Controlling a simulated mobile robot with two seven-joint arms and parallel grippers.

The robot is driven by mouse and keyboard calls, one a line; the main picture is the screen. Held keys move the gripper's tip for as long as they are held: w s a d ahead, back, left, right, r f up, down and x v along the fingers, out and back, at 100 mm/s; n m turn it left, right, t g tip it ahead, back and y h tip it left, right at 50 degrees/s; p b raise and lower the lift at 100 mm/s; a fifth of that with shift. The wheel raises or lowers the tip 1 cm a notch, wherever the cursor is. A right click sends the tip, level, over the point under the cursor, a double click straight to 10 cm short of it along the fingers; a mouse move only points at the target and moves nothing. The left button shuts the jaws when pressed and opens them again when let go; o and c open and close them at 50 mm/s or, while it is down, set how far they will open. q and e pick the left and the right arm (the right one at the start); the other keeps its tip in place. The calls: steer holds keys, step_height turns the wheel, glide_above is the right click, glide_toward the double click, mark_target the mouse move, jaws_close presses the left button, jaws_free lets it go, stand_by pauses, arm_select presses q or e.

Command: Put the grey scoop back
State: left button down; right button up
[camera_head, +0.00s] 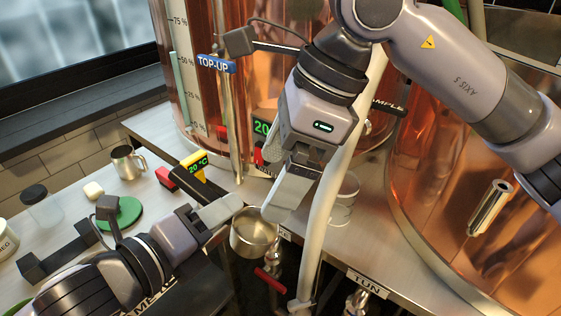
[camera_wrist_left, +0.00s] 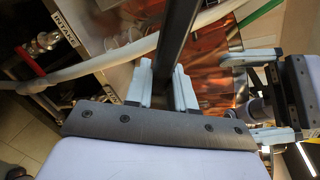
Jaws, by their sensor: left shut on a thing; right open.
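A round metal bowl (camera_head: 255,235), which looks like the grey scoop, is at the fingertips of my left gripper (camera_head: 232,208), at the bench's front edge. In the left wrist view my left gripper (camera_wrist_left: 163,85) is shut on a dark bar (camera_wrist_left: 180,35), apparently the scoop's handle. The bar runs up out of the picture, and the bowl does not show there. My right gripper (camera_head: 283,188) is open, pointing down just above and right of the bowl. It also shows at the right of the left wrist view (camera_wrist_left: 255,95).
A pale hose (camera_head: 325,200) hangs close right of my right gripper. A clear glass (camera_head: 344,200) stands behind it. A thermometer (camera_head: 194,164), steel mug (camera_head: 127,162) and green disc (camera_head: 121,213) are on the bench. Copper vessels (camera_head: 440,180) stand behind and right. A red-handled valve (camera_head: 270,280) is below the bowl.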

mark_target(249, 239)
steer(key=shift+w+a+f, duration=0.1)
steer(key=shift+w+f, duration=0.05)
steer(key=shift+f, duration=0.4)
steer(key=x, duration=1)
steer(key=shift+w+a+f, duration=0.1)
steer(key=shift+a+f, duration=0.05)
steer(key=shift+f, duration=0.2)
steer(key=c, duration=1.1)
arm_select(q)
steer(key=c, duration=0.9)
jaws_free()
